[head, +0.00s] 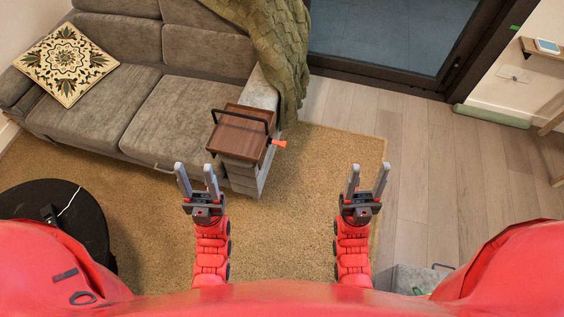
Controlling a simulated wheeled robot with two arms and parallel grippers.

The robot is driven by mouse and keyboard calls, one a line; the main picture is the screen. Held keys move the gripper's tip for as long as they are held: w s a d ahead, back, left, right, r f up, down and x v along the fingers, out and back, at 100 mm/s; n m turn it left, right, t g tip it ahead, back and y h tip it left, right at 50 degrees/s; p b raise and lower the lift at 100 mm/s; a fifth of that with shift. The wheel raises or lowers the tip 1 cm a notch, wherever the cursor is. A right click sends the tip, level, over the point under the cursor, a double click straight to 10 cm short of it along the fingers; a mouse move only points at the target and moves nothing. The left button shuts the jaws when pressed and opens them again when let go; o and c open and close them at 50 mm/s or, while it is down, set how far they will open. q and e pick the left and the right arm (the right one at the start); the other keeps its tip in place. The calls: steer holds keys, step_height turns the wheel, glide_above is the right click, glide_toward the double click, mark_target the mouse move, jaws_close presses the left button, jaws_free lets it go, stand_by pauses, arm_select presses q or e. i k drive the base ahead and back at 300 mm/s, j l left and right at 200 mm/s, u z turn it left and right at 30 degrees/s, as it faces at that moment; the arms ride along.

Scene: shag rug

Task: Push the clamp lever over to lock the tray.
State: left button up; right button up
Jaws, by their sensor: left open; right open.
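A brown wooden tray (236,133) with a black handle sits on the arm of the grey sofa. A small orange clamp lever (279,143) sticks out at the tray's right side. My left gripper (195,168) is open and empty, in front of the tray and to its left in the picture. My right gripper (367,168) is open and empty, to the right of the lever and apart from it. The clamp's body under the tray is mostly hidden.
The grey sofa (180,110) carries a patterned cushion (65,62) and a green knitted throw (272,40). A round black table (60,215) stands at the left. A grey bin (410,278) is at the lower right. The shag rug (285,220) between my grippers is clear.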

mark_target(283, 143)
steer(key=k, duration=0.1)
steer(key=i+u, duration=0.15)
steer(key=i+l+z, duration=0.2)
steer(key=i+z, duration=0.8)
steer(key=i+j+z, duration=0.2)
steer(key=i+z, duration=0.3)
steer(key=i+l, duration=0.2)
steer(key=i, duration=0.35)
steer(key=i+l+z, duration=0.1)
steer(key=i, duration=0.5)
steer(key=i+l, duration=0.25)
steer(key=i, duration=0.3)
steer(key=u, duration=4.55)
